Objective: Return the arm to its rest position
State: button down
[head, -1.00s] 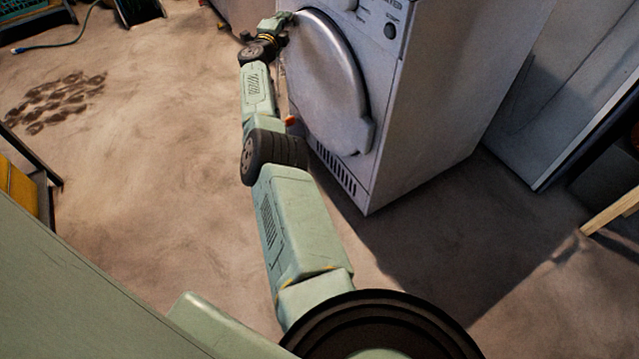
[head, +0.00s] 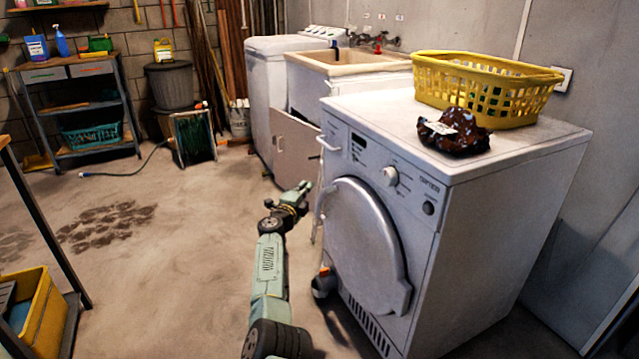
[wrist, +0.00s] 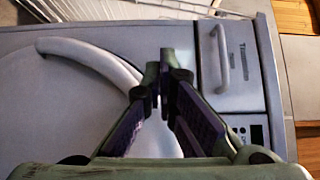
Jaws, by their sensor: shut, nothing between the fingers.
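My gripper (head: 304,189) is at the end of my outstretched green arm, beside the left front edge of the white dryer (head: 480,215). In the wrist view my gripper (wrist: 162,72) has its fingertips together with nothing between them. The dryer's round door (head: 362,245) looks closed in the head view. Whether my gripper touches the dryer cannot be told.
A yellow basket (head: 488,88) and a dark patterned cloth bundle (head: 455,132) are on the dryer. A sink (head: 345,62) stands behind, with an open cabinet door (head: 296,150). A yellow bin (head: 38,310) is at the lower left.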

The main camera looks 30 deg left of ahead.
jog(key=s+a, duration=0.1)
jog(key=s, duration=0.1)
jog(key=s+a, duration=0.1)
jog(key=s, duration=0.1)
jog(key=shift+s+a, duration=0.1)
jog(key=shift+a, duration=0.2)
jog(key=shift+r, duration=0.1)
